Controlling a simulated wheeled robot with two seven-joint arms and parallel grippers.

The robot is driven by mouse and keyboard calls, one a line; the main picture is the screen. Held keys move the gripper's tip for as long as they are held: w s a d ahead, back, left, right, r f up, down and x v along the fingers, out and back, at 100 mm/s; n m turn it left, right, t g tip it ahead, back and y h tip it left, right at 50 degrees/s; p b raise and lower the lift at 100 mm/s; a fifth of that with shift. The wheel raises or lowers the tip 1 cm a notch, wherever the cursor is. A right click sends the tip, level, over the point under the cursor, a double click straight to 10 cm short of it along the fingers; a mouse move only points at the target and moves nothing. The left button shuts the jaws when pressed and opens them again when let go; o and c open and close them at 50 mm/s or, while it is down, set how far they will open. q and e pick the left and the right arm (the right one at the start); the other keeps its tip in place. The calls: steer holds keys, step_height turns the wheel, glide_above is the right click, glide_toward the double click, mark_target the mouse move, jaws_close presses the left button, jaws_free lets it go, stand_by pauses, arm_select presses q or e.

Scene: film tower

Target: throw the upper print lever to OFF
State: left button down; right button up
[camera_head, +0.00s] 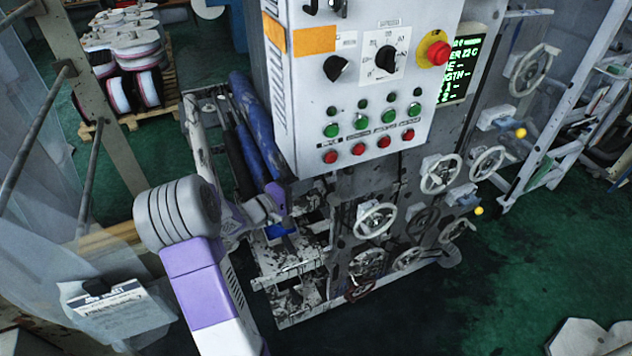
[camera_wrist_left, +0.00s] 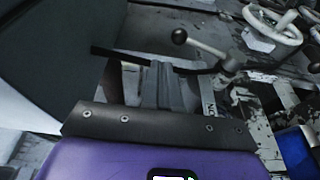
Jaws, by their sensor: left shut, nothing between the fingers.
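Two levers with yellow ball knobs sit on the right of the machine front in the head view: an upper lever (camera_head: 520,133) and a lower lever (camera_head: 478,211). No ON or OFF marking is readable beside them. My left gripper (camera_head: 277,204) is left of both, close to the machine's left corner below the control box, and touches neither. In the left wrist view its fingers (camera_wrist_left: 166,84) are together and empty. My right gripper is not in view.
The control box (camera_head: 365,110) with buttons and a red knob overhangs the machine. Several handwheels (camera_head: 375,219) project from the front. Blue rollers (camera_head: 258,128) lie left of the box. A white ladder-like frame (camera_head: 560,130) stands right. Green floor (camera_head: 545,235) is open at lower right.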

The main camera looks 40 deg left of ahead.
arm_select(q)
steer(key=shift+s+a+r, duration=0.1)
steer(key=shift+s+r, duration=0.05)
steer(key=shift+s, duration=0.35)
steer(key=shift+w, duration=0.1)
steer(key=w+d+f+m+g+b, duration=0.1)
steer(key=d+f+m+g+b, duration=0.15)
steer(key=d+f, duration=0.6)
steer(key=w+d+f+m+g+b, duration=0.15)
steer(key=d+f+b, duration=0.25)
steer(key=f, duration=0.9)
steer(key=d+f+m+g+b, duration=0.1)
steer(key=d+f+g+b, duration=0.2)
steer(key=d+f, duration=0.6)
steer(key=s+d+f+m+g+h+b, duration=0.2)
steer(key=s+d+f+m+g+b, duration=0.3)
steer(key=s+d+f, duration=1)
steer(key=s+f+m+g, duration=0.3)
steer(key=g, duration=0.2)
steer(key=shift+s+d+f+m+b, duration=0.2)
steer(key=shift+s+f+m+b, duration=0.1)
steer(key=shift+s+m, duration=0.1)
